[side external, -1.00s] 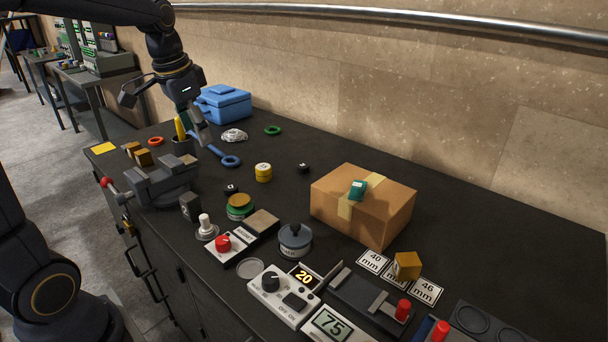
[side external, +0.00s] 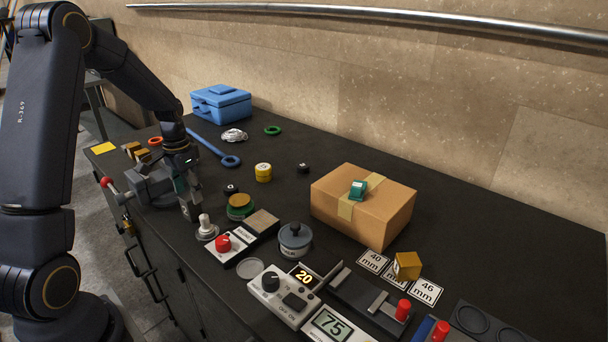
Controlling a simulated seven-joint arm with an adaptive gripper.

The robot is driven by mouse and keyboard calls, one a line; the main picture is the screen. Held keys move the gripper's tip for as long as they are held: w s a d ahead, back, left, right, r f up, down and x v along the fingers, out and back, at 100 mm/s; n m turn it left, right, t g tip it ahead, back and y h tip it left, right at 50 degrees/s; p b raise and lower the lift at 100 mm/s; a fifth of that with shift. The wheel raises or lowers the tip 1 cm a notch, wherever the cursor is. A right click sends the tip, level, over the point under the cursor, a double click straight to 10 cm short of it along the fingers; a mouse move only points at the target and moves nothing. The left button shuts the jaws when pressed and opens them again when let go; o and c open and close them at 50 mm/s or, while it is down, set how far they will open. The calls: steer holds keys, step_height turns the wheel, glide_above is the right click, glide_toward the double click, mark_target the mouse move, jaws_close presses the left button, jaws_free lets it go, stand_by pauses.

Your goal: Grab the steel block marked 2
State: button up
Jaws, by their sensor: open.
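My gripper (side external: 190,210) points down at the front left of the bench, just right of the vise (side external: 150,190). It is open. In the earlier frame a dark grey block stands upright at this spot. Now the fingers cover most of it, so I cannot tell whether they touch it or sit around it. I cannot read its mark.
A knob on a round base (side external: 206,227) and a red-button panel (side external: 224,243) lie close right of my gripper. A cardboard box (side external: 375,222) stands right of centre. A blue toolbox (side external: 221,103) is at the back.

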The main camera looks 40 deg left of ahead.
mark_target(191, 206)
steer(key=shift+a+f, duration=0.15)
steer(key=shift+f, duration=1.25)
steer(key=shift+a+f, duration=0.1)
steer(key=shift+f, duration=1.25)
jaws_close()
steer(key=shift+r, duration=0.1)
